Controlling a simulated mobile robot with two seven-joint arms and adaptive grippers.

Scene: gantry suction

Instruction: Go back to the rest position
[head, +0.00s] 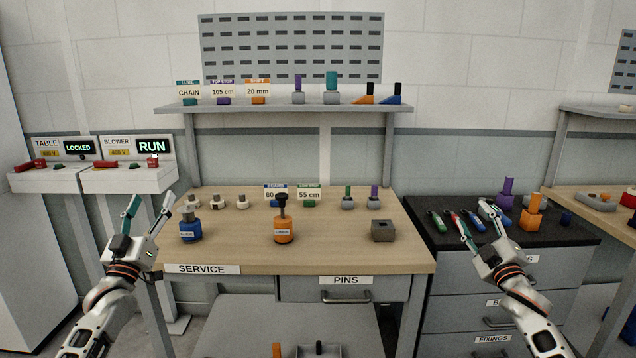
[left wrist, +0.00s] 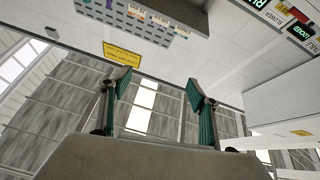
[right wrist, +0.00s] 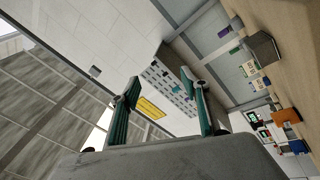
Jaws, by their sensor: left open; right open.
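My left gripper (head: 146,214) is raised at the left front corner of the wooden bench (head: 330,250), below the control boxes. Its two teal-lined fingers are apart with nothing between them, also in the left wrist view (left wrist: 158,95). My right gripper (head: 474,221) is raised in front of the dark cabinet top (head: 560,236). Its fingers are apart too, and the right wrist view (right wrist: 165,100) shows nothing between them. In the head view its fingertips overlap the tools on the cabinet, and I cannot tell the exact gap.
A blue bottle (head: 190,226), an orange bottle (head: 283,224) and a grey block (head: 382,231) stand on the bench. A shelf (head: 290,108) with signs and fixtures is above. Control boxes reading LOCKED (head: 78,147) and RUN (head: 152,147) are at left. The bench's middle front is clear.

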